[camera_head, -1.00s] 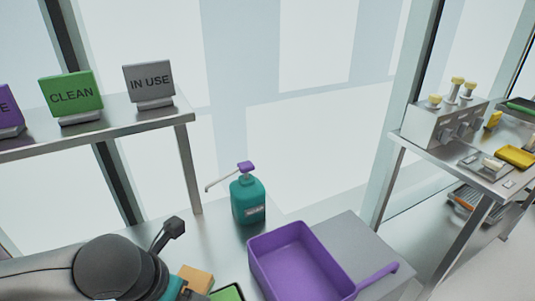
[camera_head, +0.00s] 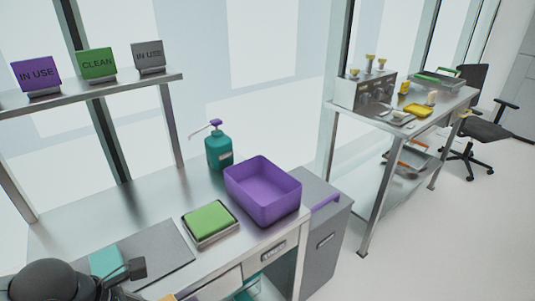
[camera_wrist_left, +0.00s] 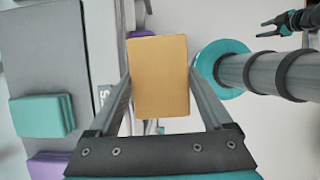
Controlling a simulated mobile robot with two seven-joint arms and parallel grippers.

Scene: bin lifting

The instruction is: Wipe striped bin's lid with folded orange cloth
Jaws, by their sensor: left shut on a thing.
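The folded orange cloth (camera_wrist_left: 158,76) is a flat tan-orange rectangle in the left wrist view. My left gripper (camera_wrist_left: 158,92) is shut on it, with one finger along each side edge. In the head view only a small orange corner of the cloth (camera_head: 166,297) shows at the bottom edge, by my dark left wrist. My right gripper (camera_wrist_left: 266,27) appears small at the top right of the left wrist view, its dark fingers apart and nothing seen between them. I see no striped bin or striped lid in either view.
A steel bench (camera_head: 135,200) bears a purple tub (camera_head: 262,195), a teal pump bottle (camera_head: 218,150), a green pad in a tray (camera_head: 209,220) and a grey mat (camera_head: 160,250). A teal cloth (camera_wrist_left: 42,116) lies on the mat.

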